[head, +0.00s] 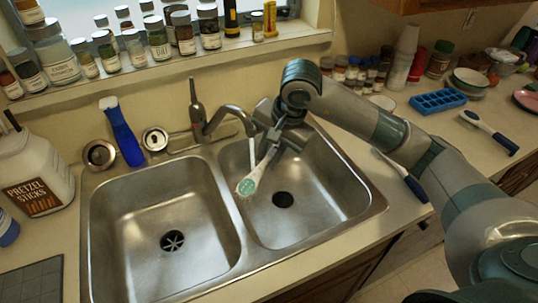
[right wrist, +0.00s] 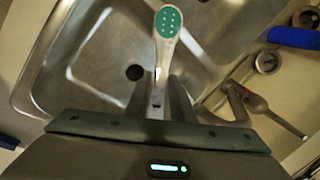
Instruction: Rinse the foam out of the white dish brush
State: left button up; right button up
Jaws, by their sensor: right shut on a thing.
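My right gripper (head: 274,146) is shut on the handle of the white dish brush (head: 257,173) and holds it above the right basin. The brush tilts down to the left, and its oval teal face with pale dots shows. In the right wrist view the brush (right wrist: 166,45) sticks out between the fingers (right wrist: 160,98), its teal end farthest from me. The faucet (head: 230,118) reaches over the right basin of the sink (head: 330,185). A thin pale stream falls from its spout close beside the brush; I cannot tell whether it touches it. I see no clear foam. My left gripper is out of view.
A blue brush (head: 122,132) stands behind the left basin near a strainer (head: 99,154). A pretzel jar (head: 32,170) stands at left. Another brush (head: 488,130) and a blue ice tray (head: 438,102) lie on the right counter. Several spice jars line the sill. The left basin (head: 150,215) is empty.

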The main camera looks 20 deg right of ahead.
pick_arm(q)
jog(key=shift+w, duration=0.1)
pick_arm(e)
jog(key=shift+w, duration=0.1)
